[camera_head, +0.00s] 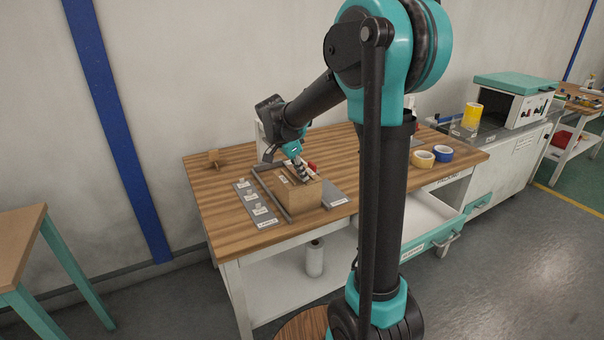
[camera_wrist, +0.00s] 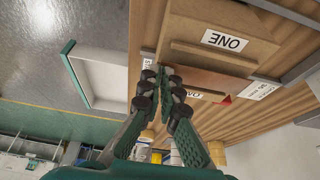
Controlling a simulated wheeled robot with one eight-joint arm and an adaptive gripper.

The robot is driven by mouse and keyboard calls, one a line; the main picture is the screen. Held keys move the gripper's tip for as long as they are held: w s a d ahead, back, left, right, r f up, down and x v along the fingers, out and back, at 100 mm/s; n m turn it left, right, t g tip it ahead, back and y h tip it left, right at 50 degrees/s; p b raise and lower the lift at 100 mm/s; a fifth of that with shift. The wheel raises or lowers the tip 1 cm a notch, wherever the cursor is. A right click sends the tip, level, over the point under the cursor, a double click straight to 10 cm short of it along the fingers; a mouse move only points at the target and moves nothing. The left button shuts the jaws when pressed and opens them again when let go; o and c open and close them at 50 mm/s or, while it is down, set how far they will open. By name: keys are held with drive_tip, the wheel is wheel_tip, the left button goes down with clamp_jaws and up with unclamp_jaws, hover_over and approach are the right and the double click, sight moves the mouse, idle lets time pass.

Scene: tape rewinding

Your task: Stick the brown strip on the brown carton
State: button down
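The brown carton (camera_head: 300,196) stands on the wooden table, between dark rails on a grey plate. My gripper (camera_head: 302,175) is at its top, pointing down. In the wrist view the carton (camera_wrist: 180,32) fills the upper middle, with a white label reading ONE (camera_wrist: 225,40). There my gripper's fingers (camera_wrist: 164,74) converge, their tips close together at the carton's edge. Contact, and whether anything thin is between the tips, cannot be made out. A reddish-brown band (camera_wrist: 212,80) lies beside the tips; I cannot tell whether it is the brown strip.
A grey plate with small labelled pieces (camera_head: 252,202) lies left of the carton. A small wooden piece (camera_head: 214,158) stands at the back left. The table's left end is mostly clear.

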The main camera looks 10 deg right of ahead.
drive_tip(key=shift+f, duration=0.4)
drive_tip(key=c, duration=2.2)
unclamp_jaws()
drive_tip(key=o, duration=0.8)
drive_tip(key=shift+r, duration=0.1)
drive_tip(key=shift+r, duration=3.45)
